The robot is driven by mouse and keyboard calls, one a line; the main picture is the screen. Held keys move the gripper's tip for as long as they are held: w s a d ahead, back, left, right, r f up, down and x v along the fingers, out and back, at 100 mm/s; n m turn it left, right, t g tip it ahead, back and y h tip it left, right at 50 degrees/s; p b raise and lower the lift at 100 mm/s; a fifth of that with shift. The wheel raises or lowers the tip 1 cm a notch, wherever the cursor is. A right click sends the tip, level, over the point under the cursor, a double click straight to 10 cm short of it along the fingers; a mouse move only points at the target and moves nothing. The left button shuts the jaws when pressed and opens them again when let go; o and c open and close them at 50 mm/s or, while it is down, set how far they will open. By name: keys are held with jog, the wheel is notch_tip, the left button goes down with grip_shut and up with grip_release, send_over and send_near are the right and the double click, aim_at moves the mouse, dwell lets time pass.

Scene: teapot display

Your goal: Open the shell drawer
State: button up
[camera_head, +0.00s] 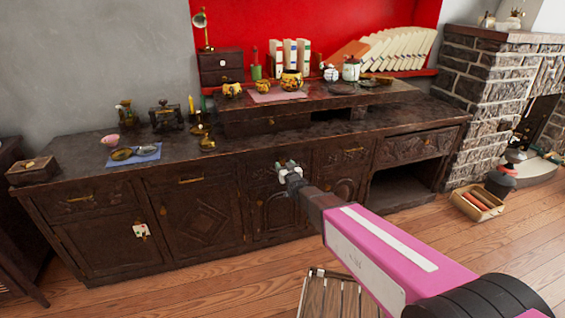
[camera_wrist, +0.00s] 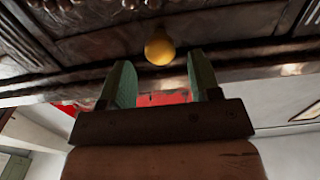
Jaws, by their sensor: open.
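My gripper (camera_head: 289,168) is open and empty at the front of the dark carved wooden cabinet (camera_head: 195,215), near its middle upper drawer (camera_head: 259,172). In the wrist view, my two green fingers (camera_wrist: 160,70) point at a carved front (camera_wrist: 100,20) with a round yellow knob (camera_wrist: 159,49). The knob lies between and just past the fingertips, apart from both. The drawer looks closed, and my gripper partly hides it in the head view. Carving shows on the front, but I cannot tell if it is a shell.
The cabinet top holds small pots, a blue cloth (camera_head: 136,155) and a raised shelf (camera_head: 300,108). An open niche (camera_head: 405,185) is at the right. A slatted wooden stool (camera_head: 335,292) stands on the floor below my arm. A box (camera_head: 478,205) lies near the brick fireplace.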

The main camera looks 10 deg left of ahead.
aim_at(283, 162)
jog(key=x, duration=0.4)
jog(key=shift+w+a, duration=0.15)
grip_shut()
